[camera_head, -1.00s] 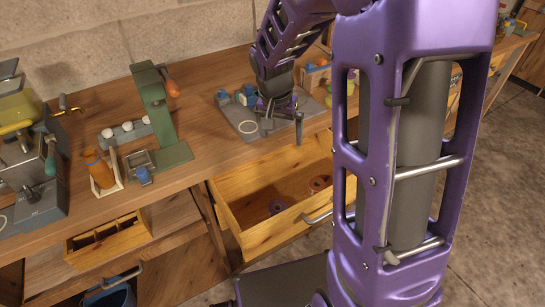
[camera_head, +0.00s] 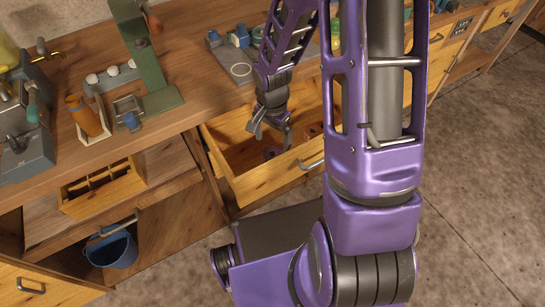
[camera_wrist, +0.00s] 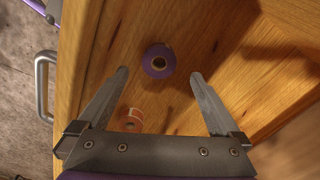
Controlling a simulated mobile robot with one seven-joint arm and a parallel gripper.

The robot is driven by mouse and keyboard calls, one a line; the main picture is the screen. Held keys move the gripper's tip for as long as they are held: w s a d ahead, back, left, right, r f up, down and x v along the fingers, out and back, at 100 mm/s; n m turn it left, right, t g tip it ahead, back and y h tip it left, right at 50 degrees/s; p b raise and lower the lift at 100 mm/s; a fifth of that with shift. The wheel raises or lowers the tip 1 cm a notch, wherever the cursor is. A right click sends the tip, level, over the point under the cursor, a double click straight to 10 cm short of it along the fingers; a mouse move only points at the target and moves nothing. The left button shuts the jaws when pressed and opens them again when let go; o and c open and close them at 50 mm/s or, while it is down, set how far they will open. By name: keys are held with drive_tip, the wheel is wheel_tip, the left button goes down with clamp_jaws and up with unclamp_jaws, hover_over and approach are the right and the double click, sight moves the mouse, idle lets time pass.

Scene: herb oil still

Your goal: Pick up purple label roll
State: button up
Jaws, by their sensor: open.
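The purple label roll (camera_wrist: 158,61) lies on the floor of the open wooden drawer (camera_head: 238,185). In the head view the purple roll (camera_head: 272,153) is small and sits below my gripper. My gripper (camera_wrist: 160,75) is open and empty, with its fingers pointing down into the drawer. It also shows in the head view (camera_head: 271,135), above the drawer opening. Nothing touches the roll that I can see.
An orange-red roll (camera_wrist: 131,119) lies in the same drawer, near my left finger in the wrist view. The drawer's front wall and metal handle (camera_head: 311,164) are close by. The workbench (camera_head: 190,75) is above, with a green press (camera_head: 147,60). A blue bucket (camera_head: 111,249) stands lower left.

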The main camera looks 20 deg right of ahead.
sight(272, 152)
drive_tip(key=shift+f+b, duration=0.55)
drive_tip(key=shift+f, duration=2.25)
drive_tip(key=shift+c, duration=0.2)
